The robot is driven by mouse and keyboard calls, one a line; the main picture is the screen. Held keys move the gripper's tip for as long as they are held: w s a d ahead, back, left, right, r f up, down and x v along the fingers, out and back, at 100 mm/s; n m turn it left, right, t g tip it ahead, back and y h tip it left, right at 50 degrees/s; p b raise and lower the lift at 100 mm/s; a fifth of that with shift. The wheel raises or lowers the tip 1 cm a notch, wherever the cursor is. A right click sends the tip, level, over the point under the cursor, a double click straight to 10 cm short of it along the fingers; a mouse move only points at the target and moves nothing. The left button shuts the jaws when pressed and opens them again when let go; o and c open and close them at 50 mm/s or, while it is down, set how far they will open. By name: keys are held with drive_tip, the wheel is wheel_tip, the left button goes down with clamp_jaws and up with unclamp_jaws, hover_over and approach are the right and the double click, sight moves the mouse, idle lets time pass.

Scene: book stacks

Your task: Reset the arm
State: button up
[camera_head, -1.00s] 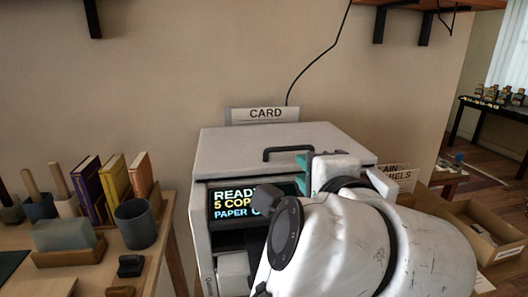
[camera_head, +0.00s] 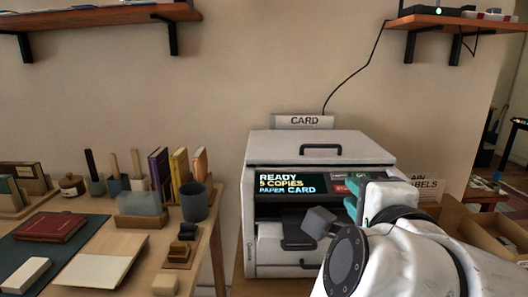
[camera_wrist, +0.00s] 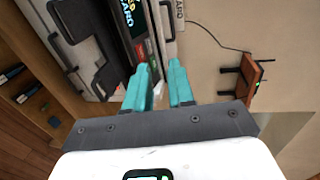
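My arm, white with a grey joint cap, reaches in from the lower right in the head view. My gripper (camera_head: 356,204) has teal fingers and is just in front of the right side of the grey copier (camera_head: 320,148). In the wrist view, my gripper (camera_wrist: 158,82) has its two teal fingers apart with a gap between them, and I see nothing held. The copier's screen (camera_head: 285,184) reads "READY 5 COPIES PAPER CARD". A handle is on its lid. My arm hides part of the copier's lower right.
A desk (camera_head: 140,262) at left holds books, a dark cup (camera_head: 194,202) and a red book (camera_head: 50,227). A CARD sign (camera_head: 304,121) stands behind the copier. Wall shelves (camera_head: 95,17) hang above. A cardboard box (camera_head: 490,243) is at right.

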drive_tip(key=s+d+f+n+g+h, duration=0.1)
drive_tip(key=s+d+f+n+g, duration=0.25)
drive_tip(key=f, duration=0.65)
drive_tip(key=s+d+f+n+g, duration=0.2)
drive_tip(key=d+f+n, duration=0.3)
drive_tip(key=f, duration=0.4)
drive_tip(key=s+d+f+n+g+h, duration=0.1)
drive_tip(key=s+d+f+n+g, duration=0.25)
drive_tip(key=f, duration=0.65)
drive_tip(key=s+d+f+n+g+y, duration=0.1)
drive_tip(key=s+f+n+g, duration=0.2)
drive_tip(key=s+f, duration=0.7)
drive_tip(key=s+f+n+g+y, duration=0.1)
drive_tip(key=s+f+n+g, duration=0.2)
drive_tip(key=s+f, duration=0.75)
wheel_tip(320, 180, up, 20)
drive_tip(key=s+p, duration=0.1)
drive_tip(key=p, duration=1.5)
drive_tip(key=shift+s+d+f+p, duration=0.15)
drive_tip(key=shift+s+f+p, duration=0.05)
drive_tip(key=shift+s+p, duration=0.15)
